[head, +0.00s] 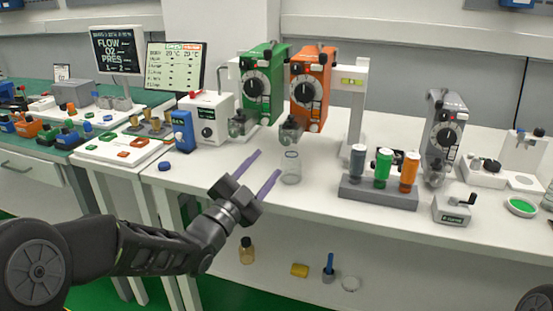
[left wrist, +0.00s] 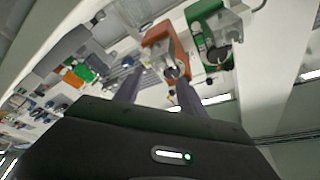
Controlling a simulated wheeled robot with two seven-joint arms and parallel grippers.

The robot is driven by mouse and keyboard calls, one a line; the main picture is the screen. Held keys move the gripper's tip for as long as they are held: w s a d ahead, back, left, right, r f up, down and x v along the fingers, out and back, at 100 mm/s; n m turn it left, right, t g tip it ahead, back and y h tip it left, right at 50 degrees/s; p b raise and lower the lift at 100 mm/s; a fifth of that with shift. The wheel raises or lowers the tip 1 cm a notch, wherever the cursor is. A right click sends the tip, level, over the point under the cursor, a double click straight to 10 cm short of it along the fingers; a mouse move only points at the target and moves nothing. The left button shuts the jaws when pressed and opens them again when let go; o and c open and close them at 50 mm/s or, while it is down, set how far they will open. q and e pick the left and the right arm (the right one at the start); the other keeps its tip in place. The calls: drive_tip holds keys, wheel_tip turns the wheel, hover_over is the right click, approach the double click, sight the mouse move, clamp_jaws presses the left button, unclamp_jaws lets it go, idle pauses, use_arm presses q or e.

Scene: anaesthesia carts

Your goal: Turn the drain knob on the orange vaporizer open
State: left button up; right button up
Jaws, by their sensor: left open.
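The orange vaporizer (head: 310,88) hangs on the back rail beside the green vaporizer (head: 264,82). It has a black dial on its front and a grey drain part with a knob (head: 290,128) at its lower left. A clear glass jar (head: 290,167) stands on the table below that part. My left gripper (head: 262,170) is open and empty, in front of and to the left of the jar, apart from the vaporizer. In the left wrist view the orange vaporizer (left wrist: 166,50) appears beyond and between my fingers (left wrist: 158,88). My right gripper is not in view.
A rack of grey, green and orange bottles (head: 378,194) stands right of the jar. A grey vaporizer (head: 442,135) is farther right. A white box (head: 207,118) and a blue box (head: 182,131) stand left. Some table front is clear.

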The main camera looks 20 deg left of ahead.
sight(285, 142)
use_arm(q)
drive_tip(key=shift+w+d+r+m, duration=0.1)
drive_tip(key=shift+w+m, duration=0.05)
drive_tip(key=shift+m, duration=0.15)
drive_tip(key=p+x, duration=0.1)
drive_tip(key=x, duration=0.6)
drive_tip(key=shift+w+d+r, duration=0.15)
drive_tip(key=shift+w, duration=0.15)
drive_tip(key=shift+c, duration=0.3)
clamp_jaws()
